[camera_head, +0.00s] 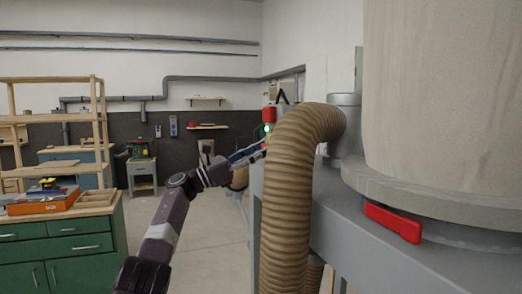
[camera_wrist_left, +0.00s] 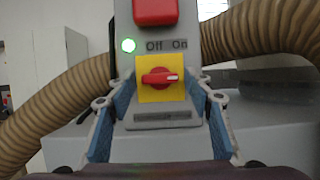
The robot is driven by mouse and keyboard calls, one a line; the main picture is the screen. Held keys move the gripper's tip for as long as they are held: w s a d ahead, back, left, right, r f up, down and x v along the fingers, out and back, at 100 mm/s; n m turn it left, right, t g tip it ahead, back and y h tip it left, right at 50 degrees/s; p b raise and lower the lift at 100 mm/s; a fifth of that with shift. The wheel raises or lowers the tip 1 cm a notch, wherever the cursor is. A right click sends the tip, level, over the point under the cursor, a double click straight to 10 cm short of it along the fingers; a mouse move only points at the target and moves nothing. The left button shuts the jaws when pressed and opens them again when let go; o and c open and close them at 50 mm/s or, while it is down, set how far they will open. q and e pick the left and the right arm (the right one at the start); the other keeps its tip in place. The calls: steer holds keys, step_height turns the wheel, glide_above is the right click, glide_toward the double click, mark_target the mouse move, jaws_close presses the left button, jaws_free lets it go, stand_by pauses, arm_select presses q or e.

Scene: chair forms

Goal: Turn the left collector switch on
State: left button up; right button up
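The collector switch is a red rotary knob (camera_wrist_left: 160,78) on a yellow plate (camera_wrist_left: 146,95), mounted on a grey box (camera_wrist_left: 128,68). Its handle lies nearly level, with a white mark at its right end. "Off" and "On" are printed above it, and a green light (camera_wrist_left: 128,45) is lit at the left. My left gripper (camera_wrist_left: 162,88) is open, its blue-padded fingers either side of the plate, with nothing between them touching the knob that I can see. In the head view my left gripper (camera_head: 250,154) reaches toward the box below the green light (camera_head: 267,128). My right gripper is not in view.
A red block (camera_wrist_left: 155,12) sits above the labels. A ribbed tan hose (camera_head: 287,190) curves close to the right of my left arm. A large grey collector (camera_head: 440,90) with a red latch (camera_head: 392,222) stands at right. A green cabinet (camera_head: 65,240) is at left; floor between is clear.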

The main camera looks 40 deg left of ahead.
arm_select(q)
steer(key=v, duration=1.2)
stand_by(0.7)
